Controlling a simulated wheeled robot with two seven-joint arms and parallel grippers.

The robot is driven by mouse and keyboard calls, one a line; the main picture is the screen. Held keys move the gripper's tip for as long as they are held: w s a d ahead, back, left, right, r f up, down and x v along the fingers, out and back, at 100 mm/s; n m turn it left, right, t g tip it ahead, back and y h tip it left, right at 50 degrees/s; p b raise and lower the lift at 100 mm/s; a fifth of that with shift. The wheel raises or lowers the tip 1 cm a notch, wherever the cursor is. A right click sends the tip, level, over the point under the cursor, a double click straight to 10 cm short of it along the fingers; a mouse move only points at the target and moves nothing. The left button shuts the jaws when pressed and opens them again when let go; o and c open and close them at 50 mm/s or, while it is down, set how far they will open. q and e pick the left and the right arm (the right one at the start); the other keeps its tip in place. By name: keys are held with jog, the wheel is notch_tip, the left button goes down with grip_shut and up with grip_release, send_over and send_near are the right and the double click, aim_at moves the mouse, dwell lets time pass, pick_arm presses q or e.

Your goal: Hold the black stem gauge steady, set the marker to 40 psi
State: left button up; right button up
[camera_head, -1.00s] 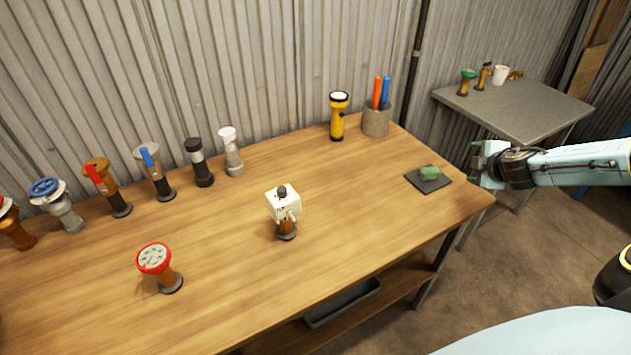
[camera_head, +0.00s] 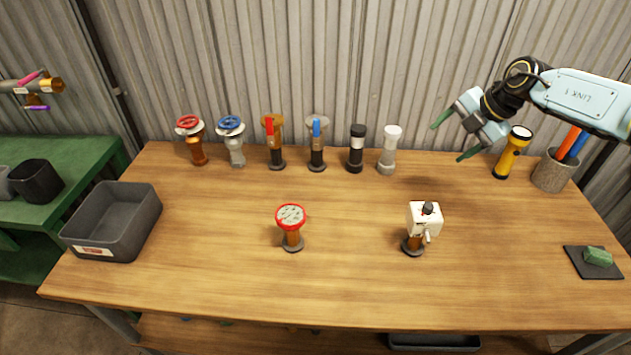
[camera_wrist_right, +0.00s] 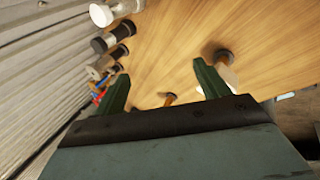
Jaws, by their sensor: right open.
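A black fitting (camera_head: 357,148) with a pale band stands upright in the back row; no dial shows on it from here. It also shows in the right wrist view (camera_wrist_right: 113,36). A red-rimmed round dial (camera_head: 290,217) on a brown stem stands at the middle of the table. A white box-shaped head with a black knob (camera_head: 425,217) stands on a brown stem to its right. I cannot read a marker or scale. My right gripper (camera_head: 452,137) is open and empty, above the back right of the table; its fingers show in the wrist view (camera_wrist_right: 162,85). My left gripper is out of view.
The back row also holds red and blue wheel valves, red and blue lever valves, and a white-topped fitting (camera_head: 390,150). A yellow flashlight (camera_head: 511,153) and a cup (camera_head: 552,172) stand at right. A grey bin (camera_head: 112,222) is at left. The front of the wooden table (camera_head: 200,290) is clear.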

jog(key=a+r+n+g+h, duration=0.1)
jog(key=a+r+n+h, duration=0.15)
jog(key=a, duration=0.25)
jog(key=n, duration=1.6)
send_over(298, 220)
jog(key=shift+m+y, duration=0.25)
jog(key=shift+y, duration=0.1)
jog(key=shift+f, duration=4.95)
